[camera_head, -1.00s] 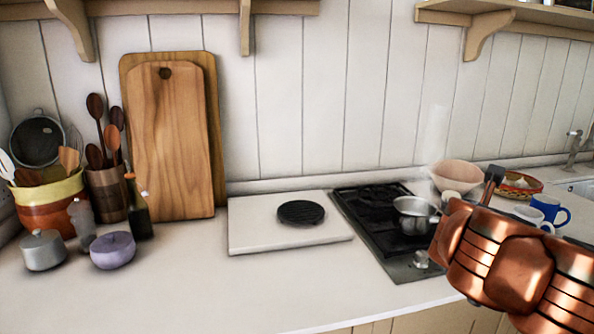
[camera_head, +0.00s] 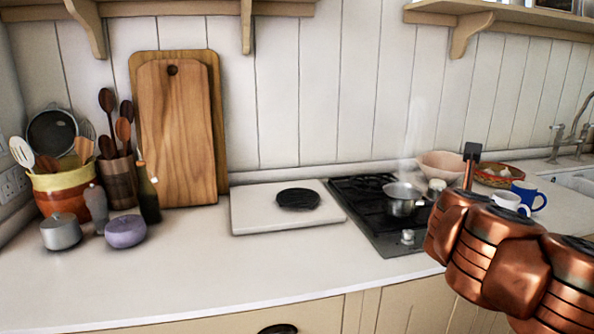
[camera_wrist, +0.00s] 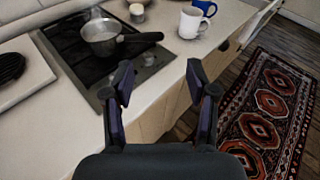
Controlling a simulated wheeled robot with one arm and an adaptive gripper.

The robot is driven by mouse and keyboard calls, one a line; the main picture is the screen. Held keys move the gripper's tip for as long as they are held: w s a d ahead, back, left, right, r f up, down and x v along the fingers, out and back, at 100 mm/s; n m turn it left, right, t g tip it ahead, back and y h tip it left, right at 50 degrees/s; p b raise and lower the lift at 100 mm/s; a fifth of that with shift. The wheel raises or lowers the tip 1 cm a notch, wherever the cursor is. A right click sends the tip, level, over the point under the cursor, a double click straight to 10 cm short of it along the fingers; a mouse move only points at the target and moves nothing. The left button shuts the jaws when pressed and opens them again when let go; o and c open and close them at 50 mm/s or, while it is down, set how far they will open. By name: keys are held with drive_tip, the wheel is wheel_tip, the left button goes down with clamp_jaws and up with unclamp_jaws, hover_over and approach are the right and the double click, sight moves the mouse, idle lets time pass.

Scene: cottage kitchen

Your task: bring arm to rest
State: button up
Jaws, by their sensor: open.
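My copper-coloured arm reaches in from the right of the head view, in front of the counter edge. My gripper (camera_wrist: 160,85) shows in the wrist view with its two dark fingers apart and nothing between them. It is above the counter's front edge, near the stove. In the head view the fingers are mostly hidden behind my arm. A steaming metal saucepan (camera_head: 399,202) sits on the black gas hob (camera_head: 362,194); it also shows in the wrist view (camera_wrist: 100,38), apart from my gripper.
A white mug (camera_wrist: 191,22) and a blue mug (camera_head: 529,194) stand right of the hob. A white slab (camera_head: 262,219) bears a black trivet (camera_head: 298,198). Cutting boards (camera_head: 175,130) and several pots stand left. A patterned rug (camera_wrist: 265,120) lies on the floor. The front left counter is clear.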

drive_tip(key=w+a+r+n+t+y+b, duration=0.2)
drive_tip(key=a+r+n+t+y, duration=0.3)
drive_tip(key=a+n, duration=0.3)
drive_tip(key=a+f+n+y+b, duration=0.2)
drive_tip(key=a+n+y, duration=0.5)
drive_tip(key=a+n, duration=0.5)
drive_tip(key=s+a+f+n+g+y+b, duration=0.15)
drive_tip(key=s+a+f+n+g, duration=0.25)
drive_tip(key=f+n, duration=0.45)
drive_tip(key=s+a+f+n+g+y+b, duration=0.15)
drive_tip(key=s+a+f+n+g, duration=0.35)
drive_tip(key=f, duration=0.6)
drive_tip(key=s+d+f+n+g+h, duration=0.2)
drive_tip(key=s+d+f+n+g, duration=0.1)
drive_tip(key=s+f, duration=0.3)
drive_tip(key=s+d+f+n+g+h, duration=0.1)
drive_tip(key=s+d+f+n+g, duration=0.2)
drive_tip(key=f, duration=0.5)
drive_tip(key=s+d+f+n+g+h+b, duration=0.1)
drive_tip(key=s+d+f+g+h, duration=0.15)
drive_tip(key=s+d, duration=0.35)
drive_tip(key=s+d+f+n+g+h+b, duration=0.1)
drive_tip(key=s+d+f+g, duration=0.25)
drive_tip(key=s, duration=0.45)
wheel_tip(320, 180, up, 23)
drive_tip(key=s+t+p, duration=0.1)
drive_tip(key=s+p, duration=0.1)
drive_tip(key=p, duration=1.9)
drive_tip(key=shift+d+f, duration=0.2)
drive_tip(key=shift+d, duration=0.1)
